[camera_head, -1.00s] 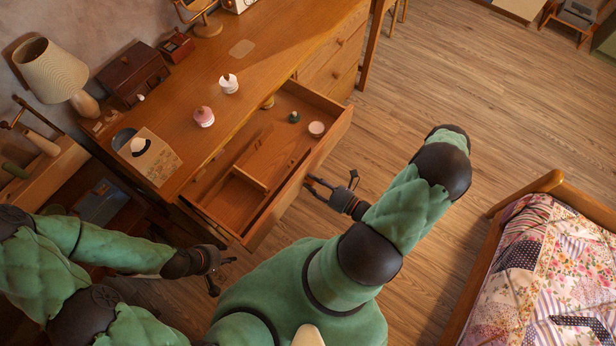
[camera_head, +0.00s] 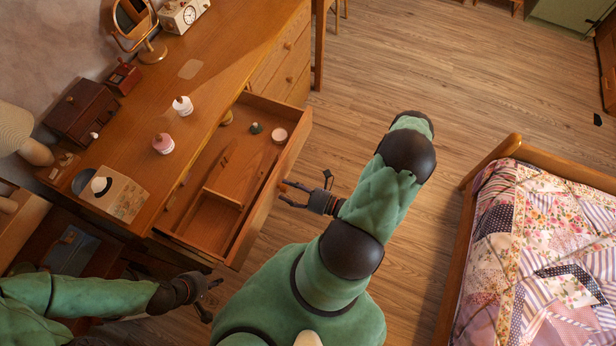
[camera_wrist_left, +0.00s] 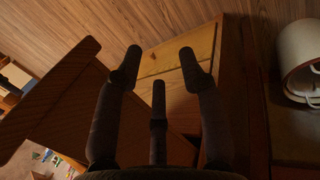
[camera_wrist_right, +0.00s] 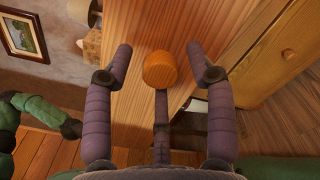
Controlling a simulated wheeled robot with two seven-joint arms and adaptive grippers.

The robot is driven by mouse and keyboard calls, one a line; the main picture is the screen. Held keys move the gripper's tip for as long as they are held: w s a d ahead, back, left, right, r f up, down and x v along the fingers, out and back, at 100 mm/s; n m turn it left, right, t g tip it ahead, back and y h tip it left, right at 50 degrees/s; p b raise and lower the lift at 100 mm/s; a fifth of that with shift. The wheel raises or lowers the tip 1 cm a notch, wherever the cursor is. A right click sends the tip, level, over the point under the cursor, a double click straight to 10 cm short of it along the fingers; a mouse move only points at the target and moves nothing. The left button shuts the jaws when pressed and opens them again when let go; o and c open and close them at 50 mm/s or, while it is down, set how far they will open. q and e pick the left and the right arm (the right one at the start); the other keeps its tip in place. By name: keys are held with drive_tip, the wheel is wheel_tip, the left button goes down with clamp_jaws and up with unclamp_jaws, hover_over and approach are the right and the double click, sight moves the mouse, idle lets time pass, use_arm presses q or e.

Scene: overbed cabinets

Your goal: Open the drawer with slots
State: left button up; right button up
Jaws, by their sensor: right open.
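A wooden drawer (camera_head: 243,222) under the desk stands pulled out, with thin dividers (camera_head: 224,198) inside splitting it into slots. My right gripper (camera_head: 284,193) is at the drawer's front. In the right wrist view its fingers are spread on both sides of a round wooden knob (camera_wrist_right: 161,69), with gaps between fingers and knob. My left gripper (camera_head: 213,299) hangs left of my body, near the desk's near end. Its fingers (camera_wrist_left: 158,62) look spread and empty in the left wrist view.
The desk top (camera_head: 215,95) holds a mirror (camera_head: 138,25), a clock (camera_head: 183,14), wooden boxes and small jars. A bed (camera_head: 535,250) with a patchwork quilt stands at the right.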

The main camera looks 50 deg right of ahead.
drive_tip(key=v, duration=1.1)
drive_tip(key=shift+s, duration=0.1)
idle(0.4)
